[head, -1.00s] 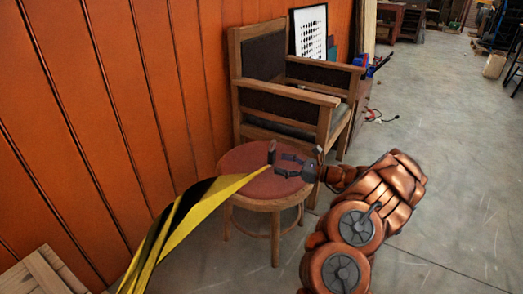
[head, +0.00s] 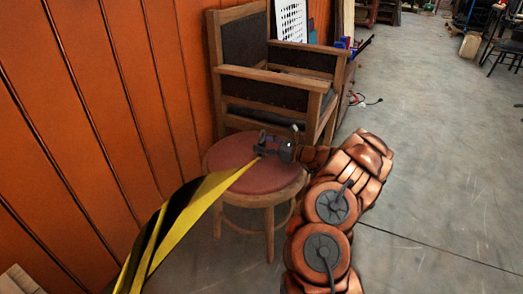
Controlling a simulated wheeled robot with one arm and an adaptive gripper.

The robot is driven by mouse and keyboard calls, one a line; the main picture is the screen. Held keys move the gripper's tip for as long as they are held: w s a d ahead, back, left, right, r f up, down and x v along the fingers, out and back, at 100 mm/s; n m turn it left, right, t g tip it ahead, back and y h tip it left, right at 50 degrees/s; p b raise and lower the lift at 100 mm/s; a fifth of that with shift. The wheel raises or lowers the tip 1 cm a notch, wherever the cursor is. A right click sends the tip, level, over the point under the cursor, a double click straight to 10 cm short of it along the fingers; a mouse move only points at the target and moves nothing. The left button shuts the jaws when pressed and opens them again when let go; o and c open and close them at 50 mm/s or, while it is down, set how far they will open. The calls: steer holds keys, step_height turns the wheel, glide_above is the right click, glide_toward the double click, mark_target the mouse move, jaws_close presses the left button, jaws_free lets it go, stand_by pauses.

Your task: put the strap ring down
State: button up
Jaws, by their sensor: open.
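A black and yellow strap (head: 178,222) runs up from the bottom left to a narrow tip over the round stool (head: 232,178) with a reddish seat. My gripper (head: 264,145) is over the back part of this seat, at the strap's tip. Its dark fingers are open. The strap ring is too small and dark to make out among the fingers. I cannot tell whether the ring rests on the seat or still touches a finger.
A wooden armchair (head: 268,73) with dark padding stands behind the stool, by the orange panelled wall (head: 95,120). Part of a wooden crate (head: 17,281) shows at the bottom left. Grey floor (head: 440,170) is clear on the right.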

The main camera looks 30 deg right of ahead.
steer(key=shift+w+a, duration=0.15)
steer(key=shift+w, duration=0.15)
jaws_close()
stand_by(0.5)
